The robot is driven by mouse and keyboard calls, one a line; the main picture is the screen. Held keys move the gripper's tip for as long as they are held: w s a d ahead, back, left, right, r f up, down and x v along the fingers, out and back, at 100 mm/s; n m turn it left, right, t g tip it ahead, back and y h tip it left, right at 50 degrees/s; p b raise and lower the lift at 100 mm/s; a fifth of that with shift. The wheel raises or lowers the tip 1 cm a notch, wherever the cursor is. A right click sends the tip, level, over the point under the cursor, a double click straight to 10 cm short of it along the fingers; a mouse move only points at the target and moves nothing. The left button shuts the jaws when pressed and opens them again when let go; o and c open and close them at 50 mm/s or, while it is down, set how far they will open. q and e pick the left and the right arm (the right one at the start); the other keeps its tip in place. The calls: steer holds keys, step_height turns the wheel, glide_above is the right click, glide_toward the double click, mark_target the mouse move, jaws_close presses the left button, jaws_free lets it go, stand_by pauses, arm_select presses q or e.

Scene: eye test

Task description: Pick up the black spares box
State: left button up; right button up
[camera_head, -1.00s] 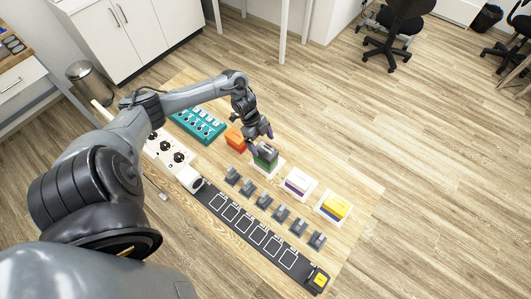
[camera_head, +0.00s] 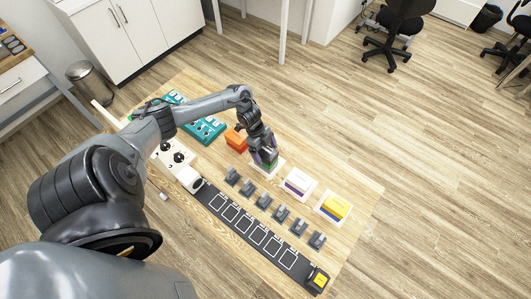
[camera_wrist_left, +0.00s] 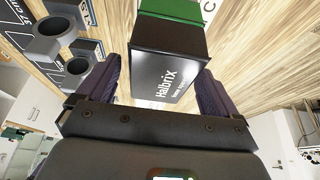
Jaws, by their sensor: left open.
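The black spares box (camera_head: 269,156) stands on a white tray (camera_head: 277,171) on the wooden table, mostly covered by my left gripper (camera_head: 264,157) in the head view. In the left wrist view the black box (camera_wrist_left: 170,68) shows white "Halbrix" lettering and a green band. The two purple-grey fingers of my left gripper (camera_wrist_left: 160,72) are open, one on each side of the box. I cannot tell whether either finger touches it. My right gripper is not in view.
An orange box (camera_head: 235,139) stands left of the black one. A white-and-purple box (camera_head: 298,182) and a yellow box (camera_head: 336,207) stand to the right on white trays. Several grey holders (camera_head: 265,200) and a black strip (camera_head: 243,226) lie in front. A teal rack (camera_head: 207,128) is behind.

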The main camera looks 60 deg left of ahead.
arm_select(q)
steer(key=shift+f, duration=0.2)
steer(key=shift+c, duration=0.4)
steer(key=c, duration=1)
steer(key=shift+r, duration=0.1)
